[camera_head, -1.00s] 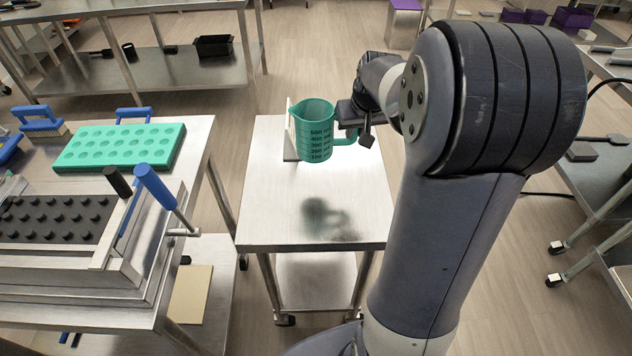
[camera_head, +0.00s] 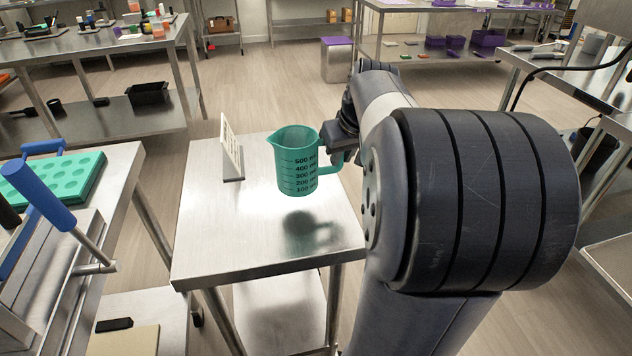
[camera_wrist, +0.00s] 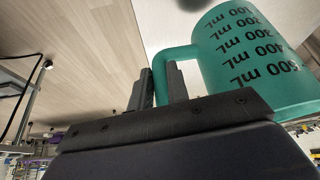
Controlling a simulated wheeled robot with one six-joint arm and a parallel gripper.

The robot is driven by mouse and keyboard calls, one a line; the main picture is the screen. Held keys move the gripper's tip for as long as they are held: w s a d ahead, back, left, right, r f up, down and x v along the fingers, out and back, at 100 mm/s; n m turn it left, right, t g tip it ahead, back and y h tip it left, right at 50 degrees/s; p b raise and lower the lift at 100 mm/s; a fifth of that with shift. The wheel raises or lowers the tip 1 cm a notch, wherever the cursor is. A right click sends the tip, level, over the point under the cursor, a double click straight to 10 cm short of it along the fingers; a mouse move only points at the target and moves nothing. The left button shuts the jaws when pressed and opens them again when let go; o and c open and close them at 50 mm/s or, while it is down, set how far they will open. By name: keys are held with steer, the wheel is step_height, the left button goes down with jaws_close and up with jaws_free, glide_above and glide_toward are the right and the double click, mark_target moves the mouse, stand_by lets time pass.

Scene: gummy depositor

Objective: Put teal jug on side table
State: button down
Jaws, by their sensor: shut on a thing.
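The teal jug (camera_head: 297,163) has black millilitre marks and hangs upright above the side table (camera_head: 215,245), a small steel table. A dark reflection of the jug shows on the tabletop below it, with a gap between. My gripper (camera_head: 338,150) is shut on the jug's handle, at the jug's right side. In the wrist view the jug (camera_wrist: 250,55) is at the upper right, and my gripper's dark fingers (camera_wrist: 162,85) are around its handle.
A white upright sign (camera_head: 231,150) stands at the back left of the side table. The steel workbench (camera_head: 125,165) at left holds a teal mould tray (camera_head: 55,178) and a blue-handled lever (camera_head: 45,195). The front of the side table is clear.

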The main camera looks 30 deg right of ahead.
steer(key=shift+f+b, duration=0.6)
steer(key=shift+f, duration=2.3)
steer(key=shift+f, duration=0.2)
steer(key=c, duration=1.4)
jaws_free()
steer(key=shift+o, duration=0.2)
steer(key=shift+r, duration=0.15)
steer(key=shift+r, duration=0.3)
steer(key=p+v, duration=0.2)
steer(key=v, duration=0.9)
steer(key=shift+r, duration=0.2)
steer(key=shift+s+p, duration=0.2)
steer(key=shift+p, duration=0.15)
